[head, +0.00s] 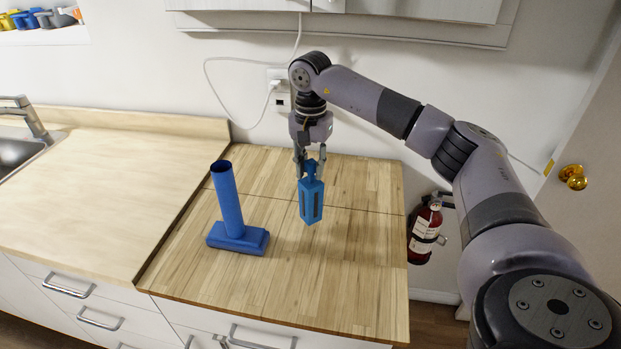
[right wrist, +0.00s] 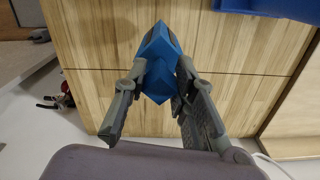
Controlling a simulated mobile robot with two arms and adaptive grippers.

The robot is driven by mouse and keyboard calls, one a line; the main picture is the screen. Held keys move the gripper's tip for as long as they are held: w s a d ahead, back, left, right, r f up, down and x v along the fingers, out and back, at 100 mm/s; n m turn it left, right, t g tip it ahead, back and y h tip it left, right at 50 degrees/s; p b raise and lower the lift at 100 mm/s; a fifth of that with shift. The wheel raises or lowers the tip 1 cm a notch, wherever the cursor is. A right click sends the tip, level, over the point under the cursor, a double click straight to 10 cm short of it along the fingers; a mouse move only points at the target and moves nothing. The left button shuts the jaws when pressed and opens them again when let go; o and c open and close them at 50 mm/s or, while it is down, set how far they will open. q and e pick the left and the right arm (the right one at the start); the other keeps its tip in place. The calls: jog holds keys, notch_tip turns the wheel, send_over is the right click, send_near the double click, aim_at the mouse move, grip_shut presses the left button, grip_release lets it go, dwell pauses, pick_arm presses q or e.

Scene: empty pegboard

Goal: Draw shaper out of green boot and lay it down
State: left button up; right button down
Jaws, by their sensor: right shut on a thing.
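A blue boot (head: 229,200), not green, stands upright on the wooden worktop, with a tall round shaft, a dark open top and a flat foot. My right gripper (head: 310,168) is shut on the top of a blue shaper (head: 312,203), a slotted block hanging upright to the right of the boot and clear of it. I cannot tell how far its lower end is above the worktop. The right wrist view shows the shaper (right wrist: 158,52) between both fingers of the gripper (right wrist: 158,78), with part of the boot (right wrist: 270,8) at the top right. My left gripper is out of view.
The wooden worktop (head: 360,250) is bare right of and in front of the shaper. A paler counter (head: 90,190) with a sink adjoins on the left. A wall socket (head: 279,90) with a white cable is behind. A fire extinguisher (head: 425,230) hangs beyond the right edge.

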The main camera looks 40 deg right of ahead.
aim_at(310, 182)
notch_tip(310, 182, down, 4)
jog(key=shift+f+p, duration=0.1)
jog(key=shift+p, duration=0.5)
jog(key=shift+w+f, duration=0.1)
jog(key=shift+f, duration=0.1)
jog(key=shift+f, duration=0.2)
jog(key=c, duration=1.3)
grip_release()
